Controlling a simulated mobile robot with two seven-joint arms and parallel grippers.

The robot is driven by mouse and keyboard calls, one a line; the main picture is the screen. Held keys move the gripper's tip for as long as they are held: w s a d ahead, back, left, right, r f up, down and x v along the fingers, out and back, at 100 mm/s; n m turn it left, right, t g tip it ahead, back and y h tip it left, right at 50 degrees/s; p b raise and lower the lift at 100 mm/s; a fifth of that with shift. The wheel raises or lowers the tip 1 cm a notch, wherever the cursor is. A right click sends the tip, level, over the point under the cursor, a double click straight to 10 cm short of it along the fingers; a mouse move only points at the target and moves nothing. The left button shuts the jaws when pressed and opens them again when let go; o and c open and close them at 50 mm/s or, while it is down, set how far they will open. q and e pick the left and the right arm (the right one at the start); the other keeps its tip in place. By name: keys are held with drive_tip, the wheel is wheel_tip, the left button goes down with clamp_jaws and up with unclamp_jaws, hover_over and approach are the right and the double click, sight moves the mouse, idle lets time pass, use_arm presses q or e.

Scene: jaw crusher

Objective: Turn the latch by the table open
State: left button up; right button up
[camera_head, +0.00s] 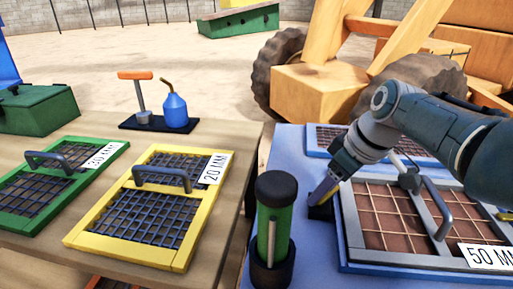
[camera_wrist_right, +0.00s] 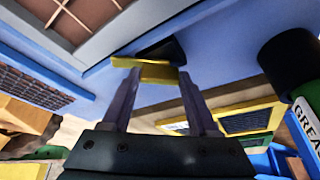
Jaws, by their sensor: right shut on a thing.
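The latch shows as a yellow bar with a dark base in the right wrist view (camera_wrist_right: 152,73). It sits on the blue surface beside the grey frame of the brown-backed screen. In the head view its dark base (camera_head: 321,212) is at the left side of the 50 mm screen, and the yellow bar is mostly hidden by my fingers. My right gripper (camera_head: 323,192) reaches down to it from the upper right. In the wrist view its two fingers (camera_wrist_right: 158,85) are shut on the yellow bar. My left gripper is not in view.
The 50 mm screen (camera_head: 356,256) lies right of the latch. A green grease tube (camera_head: 274,190) stands close to its left. On the wooden table are a yellow 20 mm screen (camera_head: 105,246), a green 30 mm screen (camera_head: 112,154) and a blue oil can (camera_head: 175,111).

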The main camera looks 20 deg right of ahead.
drive_tip(key=shift+d+f+n+y+b, duration=0.15)
drive_tip(key=shift+n+b, duration=0.15)
drive_tip(key=shift+n, duration=0.2)
drive_tip(key=shift+f+n+y+b, duration=0.15)
drive_tip(key=shift+n+b, duration=0.15)
drive_tip(key=shift+n, duration=0.2)
drive_tip(key=n+g+y+b, duration=0.1)
drive_tip(key=n+b, duration=0.2)
drive_tip(key=shift+w, duration=0.1)
drive_tip(key=shift+r+n+g+y+b, duration=0.15)
drive_tip(key=shift+n+g+b, duration=0.1)
drive_tip(key=shift+n+b, duration=0.45)
drive_tip(key=shift+r+n+g+y+b, duration=0.15)
drive_tip(key=shift+n+g+b, duration=0.1)
drive_tip(key=shift+n+b, duration=0.45)
drive_tip(key=o, duration=1.4)
